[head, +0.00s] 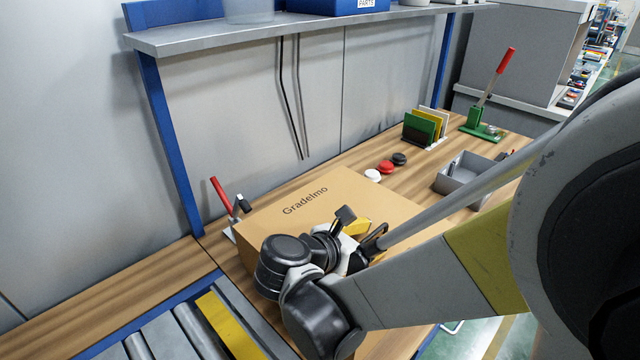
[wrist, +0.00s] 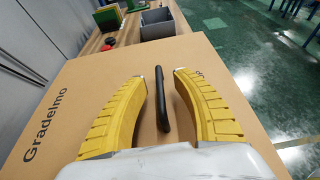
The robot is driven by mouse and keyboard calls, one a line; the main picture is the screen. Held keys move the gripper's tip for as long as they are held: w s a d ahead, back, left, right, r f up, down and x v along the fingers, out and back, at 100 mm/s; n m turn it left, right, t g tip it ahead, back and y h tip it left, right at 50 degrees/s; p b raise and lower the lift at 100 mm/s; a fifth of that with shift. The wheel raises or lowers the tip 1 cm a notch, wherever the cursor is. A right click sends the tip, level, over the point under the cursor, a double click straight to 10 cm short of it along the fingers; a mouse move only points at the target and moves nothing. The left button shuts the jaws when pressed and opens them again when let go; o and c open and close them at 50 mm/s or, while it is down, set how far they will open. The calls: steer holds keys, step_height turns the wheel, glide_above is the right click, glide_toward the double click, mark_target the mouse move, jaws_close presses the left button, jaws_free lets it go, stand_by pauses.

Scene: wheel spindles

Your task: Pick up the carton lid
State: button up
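The carton lid (head: 290,222) is the flat brown cardboard top of a box on the bench, printed "Gradelmo". It also fills much of the wrist view (wrist: 85,95). A black bar handle (wrist: 161,100) stands on the lid. My gripper (wrist: 168,74) is over the lid, its two yellow fingers spread on either side of the handle. A gap shows between the handle and each finger, so it holds nothing. In the head view my gripper (head: 357,228) is partly hidden by my wrist, and the fingertips cannot be made out.
Red, black and white round pieces (head: 386,167) lie behind the box. A grey bin (head: 468,180), a holder with upright coloured plates (head: 425,126) and a green lever press (head: 482,125) stand farther right. A roller conveyor (head: 190,330) is at front left. A shelf (head: 310,25) hangs above.

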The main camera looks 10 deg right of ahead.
jaws_close()
